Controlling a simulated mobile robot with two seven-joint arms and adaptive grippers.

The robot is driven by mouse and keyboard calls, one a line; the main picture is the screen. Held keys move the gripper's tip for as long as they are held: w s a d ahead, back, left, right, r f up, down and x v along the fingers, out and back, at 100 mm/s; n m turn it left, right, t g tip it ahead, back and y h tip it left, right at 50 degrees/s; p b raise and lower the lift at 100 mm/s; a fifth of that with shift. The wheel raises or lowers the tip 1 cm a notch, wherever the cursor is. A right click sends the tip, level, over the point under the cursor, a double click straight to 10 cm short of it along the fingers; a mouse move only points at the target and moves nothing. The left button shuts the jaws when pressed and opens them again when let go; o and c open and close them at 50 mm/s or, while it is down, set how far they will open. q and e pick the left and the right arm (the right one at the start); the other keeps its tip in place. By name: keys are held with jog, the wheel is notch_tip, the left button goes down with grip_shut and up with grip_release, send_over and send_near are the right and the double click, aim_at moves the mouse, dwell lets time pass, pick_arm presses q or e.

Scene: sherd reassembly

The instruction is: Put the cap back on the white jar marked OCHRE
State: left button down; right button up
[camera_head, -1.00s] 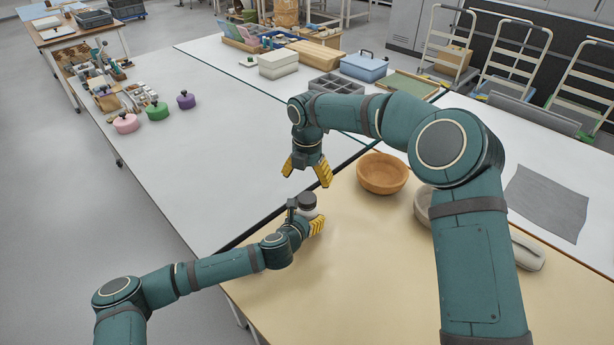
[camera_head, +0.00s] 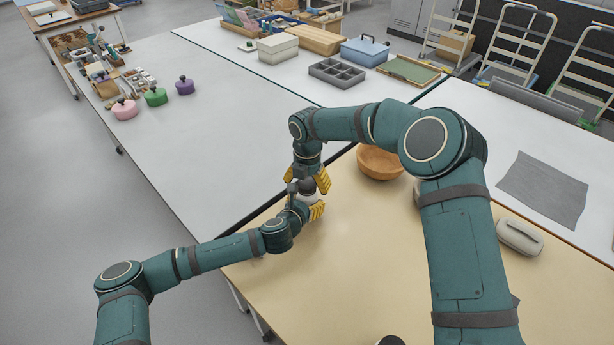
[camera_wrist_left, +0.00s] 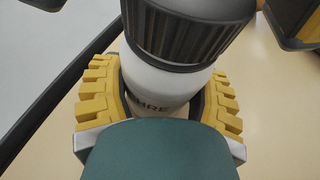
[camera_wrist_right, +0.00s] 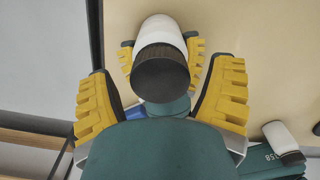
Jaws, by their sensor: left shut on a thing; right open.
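The white jar marked OCHRE (camera_wrist_left: 155,85) is upright between the fingers of my left gripper (camera_head: 304,207), which is shut on it. A dark ribbed cap (camera_wrist_left: 180,35) sits on the jar's mouth; I cannot tell whether it is fully tightened. The right wrist view shows the cap's flat dark top (camera_wrist_right: 160,75) with the white jar body (camera_wrist_right: 160,28) behind it. My right gripper (camera_head: 306,180) is open, pointing down over the cap, with its fingers on either side. In the head view the grippers largely hide the jar.
A brown bowl (camera_head: 378,162) stands right of the grippers. A pale lidded container (camera_head: 520,236) and a grey cloth (camera_head: 543,190) lie farther right. Another white jar with a dark cap (camera_wrist_right: 282,140) shows at the right wrist view's lower right. The front tabletop is mostly clear.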

jog(key=c, duration=1.3)
jog(key=m, duration=1.2)
jog(key=shift+m, duration=0.4)
jog(key=o, duration=1.3)
jog(key=shift+f, duration=0.1)
jog(key=shift+r, duration=2.3)
